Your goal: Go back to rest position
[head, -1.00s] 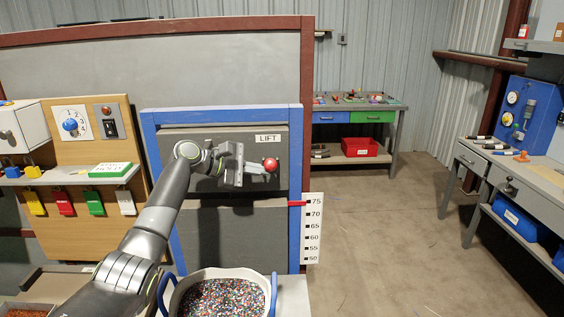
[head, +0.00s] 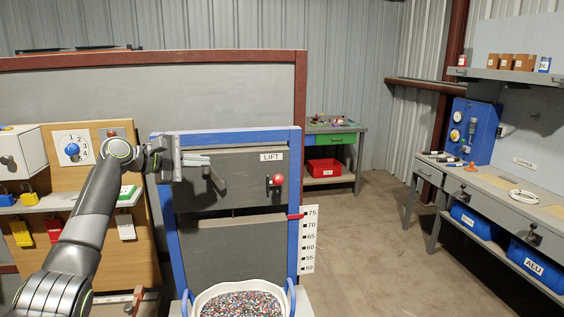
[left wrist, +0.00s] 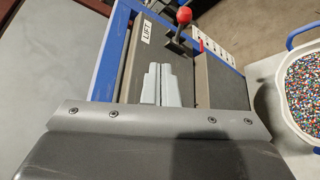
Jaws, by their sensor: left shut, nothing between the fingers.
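My left gripper (head: 196,161) is shut and empty. It is in front of the upper left part of the grey panel marked LIFT (head: 238,160), left of the red-knobbed lever (head: 276,181). In the left wrist view, its closed fingers (left wrist: 159,84) lie side by side, with the red knob (left wrist: 184,15) beyond them and apart from them. My right gripper is not in view.
A tub of coloured granules (head: 240,302) stands below the lift frame (head: 294,240). A board with a dial (head: 73,148) and hanging coloured tags is at left. A workbench (head: 500,195) with blue bins is at right. The floor between is clear.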

